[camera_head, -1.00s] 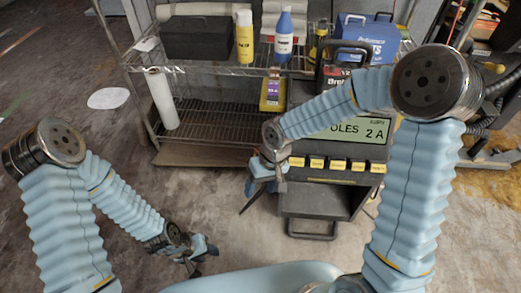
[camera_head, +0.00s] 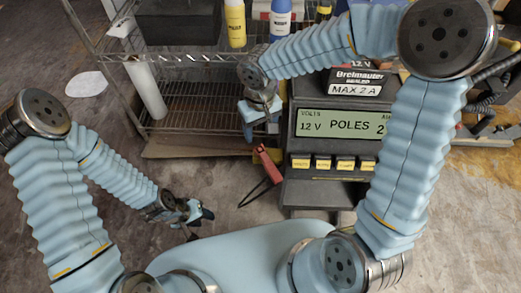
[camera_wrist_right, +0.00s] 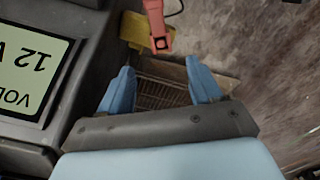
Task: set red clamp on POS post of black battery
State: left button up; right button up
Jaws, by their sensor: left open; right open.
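The red clamp (camera_head: 268,165) hangs beside the left side of the charger, with a dark cable. In the right wrist view the red clamp (camera_wrist_right: 155,22) is ahead of my right gripper (camera_wrist_right: 160,88), beyond its fingertips. My right gripper (camera_head: 260,122) is open and empty, just above the clamp in the head view. The black battery (camera_head: 357,87), labelled 12 V, sits on top of the charger; my right arm covers its upper part, so its POS post is hidden. My left gripper (camera_head: 195,215) is open and empty, low at left, far from both.
The charger (camera_head: 310,149) has a green "POLES" display and a row of yellow-labelled buttons. A wire shelf (camera_head: 200,121) behind holds a yellow bottle (camera_head: 235,22), a blue bottle (camera_head: 280,20) and a black box (camera_head: 178,22). Open floor lies in front of the shelf.

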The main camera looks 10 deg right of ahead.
aim_at(259, 148)
notch_tip(259, 148, down, 9)
jog(key=shift+a+r, duration=0.15)
jog(key=shift+c, duration=0.5)
grip_shut()
